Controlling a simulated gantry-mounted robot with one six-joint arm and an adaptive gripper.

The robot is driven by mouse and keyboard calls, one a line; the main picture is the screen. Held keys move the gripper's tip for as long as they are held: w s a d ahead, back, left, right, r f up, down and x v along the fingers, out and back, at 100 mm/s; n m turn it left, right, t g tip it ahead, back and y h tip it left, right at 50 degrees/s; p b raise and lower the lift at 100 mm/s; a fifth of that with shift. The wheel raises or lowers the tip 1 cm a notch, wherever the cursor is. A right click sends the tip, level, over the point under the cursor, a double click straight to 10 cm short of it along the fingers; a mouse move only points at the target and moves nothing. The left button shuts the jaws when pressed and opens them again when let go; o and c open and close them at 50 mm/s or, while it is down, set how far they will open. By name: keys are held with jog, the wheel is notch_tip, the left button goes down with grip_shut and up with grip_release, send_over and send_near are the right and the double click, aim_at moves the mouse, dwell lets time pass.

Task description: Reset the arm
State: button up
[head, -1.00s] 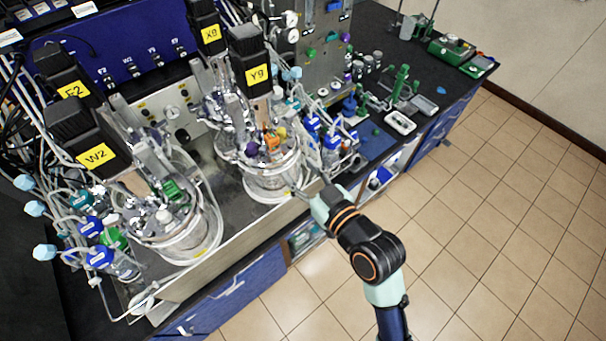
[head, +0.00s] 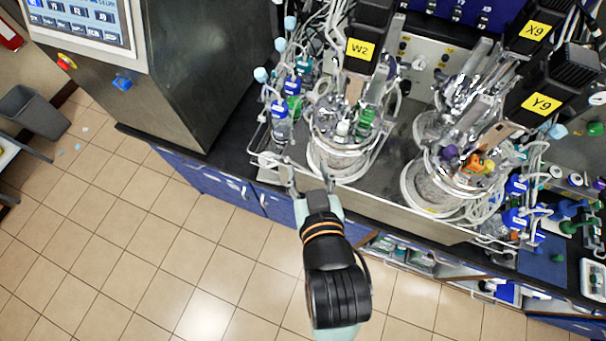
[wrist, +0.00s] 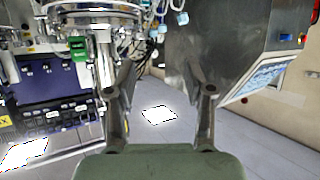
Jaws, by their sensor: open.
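My gripper (head: 310,182) is in front of the left bioreactor vessel (head: 338,160) in the head view, close to the front edge of the bench tray. Its fingers are apart with nothing between them. In the wrist view my gripper (wrist: 160,105) shows two spread grey fingers with floor visible between them. The left vessel with its steel headplate (wrist: 95,12) and a green part (wrist: 78,47) shows at the top left there. The right bioreactor vessel (head: 437,185) stands to the right in the head view. I cannot tell whether the fingers touch the tray edge.
Blue-capped bottles (head: 281,122) and tubing stand left of the left vessel. A dark cabinet (head: 190,70) with a touchscreen (head: 80,22) is further left. Motors labelled W2 (head: 360,50) and Y9 (head: 545,100) overhang the vessels. The tiled floor (head: 130,240) in front is open.

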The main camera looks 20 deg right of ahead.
jog(key=a+n+y, duration=0.1)
jog(key=a+y, duration=0.1)
jog(key=a, duration=0.6)
notch_tip(320, 180, up, 10)
jog(key=p, duration=1)
jog(key=shift+r+g, duration=0.25)
jog(key=shift+g, duration=0.05)
jog(key=shift+w+d, duration=0.1)
